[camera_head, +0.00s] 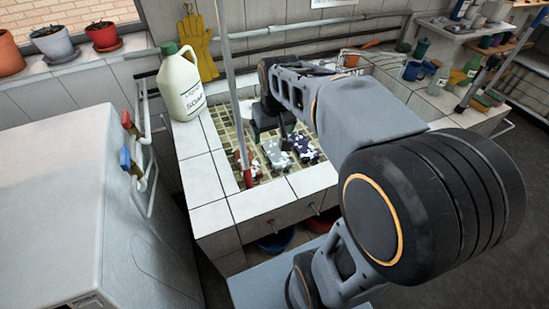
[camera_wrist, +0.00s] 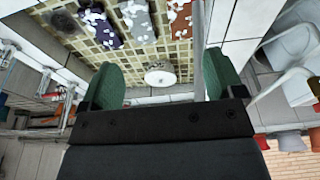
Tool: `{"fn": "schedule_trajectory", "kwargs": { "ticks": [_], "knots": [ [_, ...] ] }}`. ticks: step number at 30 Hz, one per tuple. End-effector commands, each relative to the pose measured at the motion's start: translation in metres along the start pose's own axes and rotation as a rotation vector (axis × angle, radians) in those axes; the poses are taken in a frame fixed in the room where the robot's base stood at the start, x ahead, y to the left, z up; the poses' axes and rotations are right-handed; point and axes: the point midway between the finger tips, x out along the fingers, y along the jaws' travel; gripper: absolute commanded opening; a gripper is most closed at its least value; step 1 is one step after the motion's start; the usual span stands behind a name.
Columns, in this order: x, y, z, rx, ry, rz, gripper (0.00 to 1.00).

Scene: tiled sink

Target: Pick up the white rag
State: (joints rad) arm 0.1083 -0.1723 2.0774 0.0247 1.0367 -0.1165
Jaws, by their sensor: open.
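The white rag (camera_head: 277,155) lies on the tiled sink floor (camera_head: 262,178), spotted with white suds. It sits between a red rag (camera_head: 243,161) and a dark purple rag (camera_head: 305,148). In the wrist view the white rag (camera_wrist: 138,20) is at the top middle, with the purple rag (camera_wrist: 101,28) to its left and the red rag (camera_wrist: 179,18) to its right. My gripper (camera_wrist: 163,76) is open and empty, its green finger pads apart. In the head view my gripper (camera_head: 268,118) is over the back of the sink, behind the rags, and partly dark against the arm.
A thin upright pole (camera_head: 229,85) crosses the sink's left side and passes by my right finger in the wrist view. A soap jug (camera_head: 181,88) stands on the left rim. A round white object (camera_wrist: 160,77) shows between my fingers. Bottles and cups (camera_head: 437,80) stand at right.

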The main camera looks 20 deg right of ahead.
Motion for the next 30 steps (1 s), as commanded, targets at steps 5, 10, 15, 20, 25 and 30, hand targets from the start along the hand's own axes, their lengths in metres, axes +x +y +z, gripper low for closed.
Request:
{"fn": "schedule_trajectory", "kwargs": {
  "ticks": [5,10,15,20,25,30],
  "knots": [
    [0.064,0.032,-0.056,0.003,-0.095,-0.017,1.00],
    [0.111,0.059,-0.090,0.003,-0.156,-0.037,1.00],
    [0.141,0.078,-0.106,0.005,-0.189,-0.051,1.00],
    [0.167,0.084,-0.107,0.007,-0.204,-0.057,1.00],
    [0.197,0.083,-0.101,0.007,-0.206,-0.058,1.00],
    [0.221,0.082,-0.096,0.007,-0.204,-0.058,1.00]
  ]
}}
